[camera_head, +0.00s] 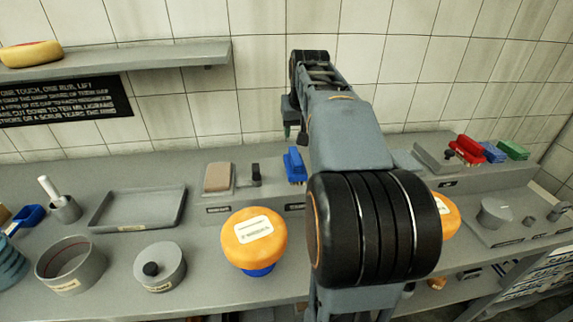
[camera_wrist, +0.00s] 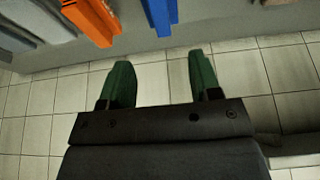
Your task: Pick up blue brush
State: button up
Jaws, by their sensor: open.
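A blue brush (camera_head: 295,165) stands on the raised ledge at the back of the counter, just left of my arm in the head view. A blue block-like part (camera_wrist: 160,14), which looks like this brush, shows at the top edge of the wrist view, partly cut off. My gripper (camera_wrist: 160,82) is open and empty, its two green fingers apart. The blue part lies beyond the fingertips, roughly in line with the gap and not between them. In the head view the gripper (camera_head: 295,130) is near the back wall, above the brush, partly hidden by my arm.
An orange block-like thing (camera_wrist: 92,18) is beside the blue part. A beige block (camera_head: 219,177) shares the ledge (camera_head: 225,208). Red (camera_head: 467,149), second blue (camera_head: 492,152) and green (camera_head: 514,150) brushes stand far right. An orange cheese wheel (camera_head: 254,238) sits in front. A wall shelf (camera_head: 120,58) is upper left.

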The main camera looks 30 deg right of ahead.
send_over(295, 155)
jog(key=s, duration=0.2)
jog(key=f, duration=0.6)
jog(key=shift+w+a+f, duration=0.15)
jog(key=shift+a+f, duration=0.25)
jog(key=shift+x, duration=2.8)
jog(key=shift+a+f, duration=0.1)
jog(key=shift+f, duration=0.1)
jog(key=shift+c, duration=0.4)
grip_shut()
jog(key=shift+r, duration=0.1)
